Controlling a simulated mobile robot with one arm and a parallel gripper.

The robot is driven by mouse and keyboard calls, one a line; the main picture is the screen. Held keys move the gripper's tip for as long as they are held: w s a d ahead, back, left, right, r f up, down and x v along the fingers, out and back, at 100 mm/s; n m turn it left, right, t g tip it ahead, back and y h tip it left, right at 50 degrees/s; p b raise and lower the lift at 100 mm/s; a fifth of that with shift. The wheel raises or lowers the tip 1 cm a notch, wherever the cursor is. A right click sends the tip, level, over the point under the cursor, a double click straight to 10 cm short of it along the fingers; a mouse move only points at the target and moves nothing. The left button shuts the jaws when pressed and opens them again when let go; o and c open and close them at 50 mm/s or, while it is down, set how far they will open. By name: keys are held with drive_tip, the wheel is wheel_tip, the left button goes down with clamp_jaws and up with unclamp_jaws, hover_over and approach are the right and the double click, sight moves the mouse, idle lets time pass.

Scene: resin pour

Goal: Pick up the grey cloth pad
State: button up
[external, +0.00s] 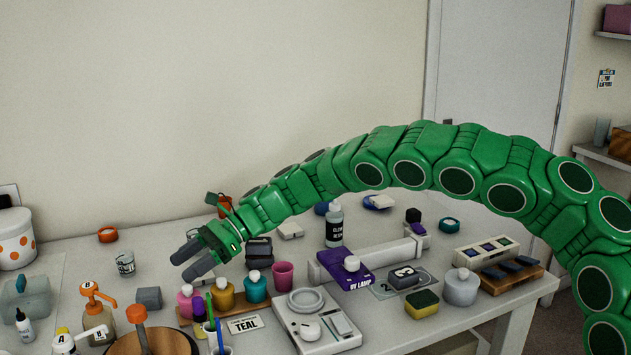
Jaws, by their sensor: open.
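A small dark grey block-like piece (148,298), which looks like the grey cloth pad, lies on the table at the left, between the shot glass and the bottles. Its cloth texture is too small to make out. My gripper (184,266) is open and empty, with its two grey fingers pointing down and left. It hangs above the table, up and to the right of the grey piece in the picture, and apart from it.
Pump bottles (96,320), a round wooden board (150,342) and colored bottles (222,294) crowd the front. A clear glass (125,263) stands behind left. A scale (315,322), pink cup (283,274) and yellow sponge (422,304) lie right. Some table is bare at left.

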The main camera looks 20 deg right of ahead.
sight(154, 290)
drive_tip(key=shift+a+f, duration=0.2)
drive_tip(key=shift+f, duration=0.3)
drive_tip(key=shift+r+x, duration=0.2)
drive_tip(key=shift+x, duration=3.5)
drive_tip(key=shift+a, duration=0.1)
drive_tip(key=c, duration=0.9)
